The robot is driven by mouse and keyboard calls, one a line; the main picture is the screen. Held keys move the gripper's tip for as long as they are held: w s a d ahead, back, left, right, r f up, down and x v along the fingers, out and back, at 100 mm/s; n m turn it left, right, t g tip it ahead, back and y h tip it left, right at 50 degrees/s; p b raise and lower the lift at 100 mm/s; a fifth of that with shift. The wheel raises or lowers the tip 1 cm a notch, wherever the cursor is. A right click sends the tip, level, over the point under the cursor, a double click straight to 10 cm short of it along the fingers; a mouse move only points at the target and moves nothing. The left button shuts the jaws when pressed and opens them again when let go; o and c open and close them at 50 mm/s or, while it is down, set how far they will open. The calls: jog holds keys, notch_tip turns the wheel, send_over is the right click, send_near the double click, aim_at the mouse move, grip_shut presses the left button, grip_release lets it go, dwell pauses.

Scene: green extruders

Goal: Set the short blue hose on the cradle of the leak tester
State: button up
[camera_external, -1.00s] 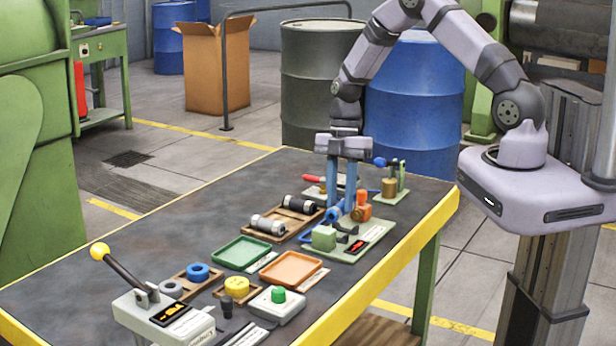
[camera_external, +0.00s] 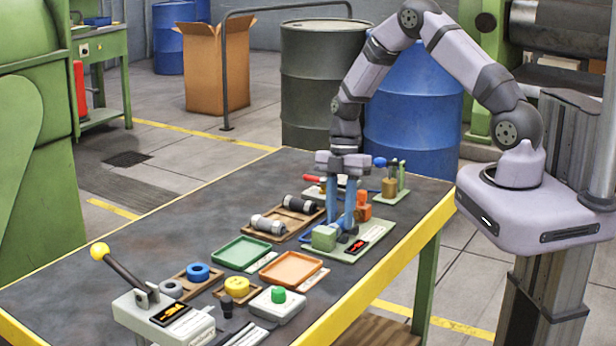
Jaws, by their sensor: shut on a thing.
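The leak tester is a pale green plate (camera_external: 374,236) with a green block (camera_external: 324,238), a dark display with red marks and orange parts (camera_external: 363,205) at its far end. Small dark supports beside the green block look like its cradle. My gripper (camera_external: 340,224) points straight down over the tester, its two blue fingers shut on the short blue hose. The hose is small and mostly hidden between the fingertips, just above the dark supports. I cannot tell whether it touches them.
A blue curved piece (camera_external: 308,238) lies at the tester's left edge. Wooden holders with dark and silver cylinders (camera_external: 268,225), a green tray (camera_external: 241,252) and an orange tray (camera_external: 290,269) lie left and nearer. A lever device (camera_external: 165,315) stands at the front. The table's left side is clear.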

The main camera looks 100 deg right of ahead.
jog(key=o, duration=1)
jog(key=shift+b+v, duration=1.15)
jog(key=shift+v, duration=2.55)
